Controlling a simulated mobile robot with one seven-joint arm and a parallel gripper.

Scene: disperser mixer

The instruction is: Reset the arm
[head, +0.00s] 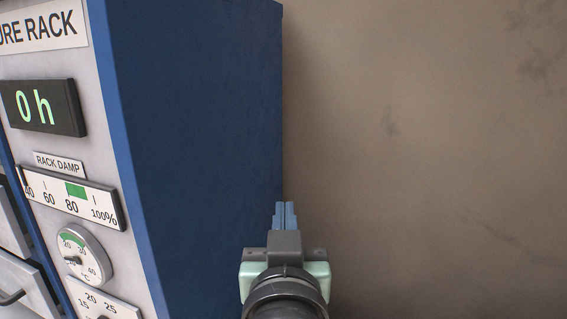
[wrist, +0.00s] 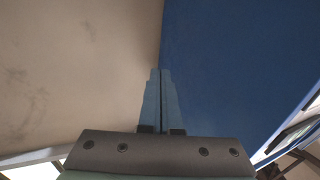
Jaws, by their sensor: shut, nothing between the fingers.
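My gripper (head: 285,210) is in the lower middle of the head view, its fingers pointing up and together. It also shows in the wrist view (wrist: 160,75), where the two blue-grey fingers lie side by side with only a thin line between them. The gripper is shut and empty. In the head view it appears in front of the edge where the blue cabinet side meets the wall. I cannot tell how far it is from either surface.
A cabinet labelled "URE RACK" with a blue side (head: 195,140) fills the left. Its front carries a display (head: 42,107) reading "0 h", a RACK DAMP scale (head: 75,197) and a round °C dial (head: 80,254). A bare brown wall (head: 430,150) fills the right.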

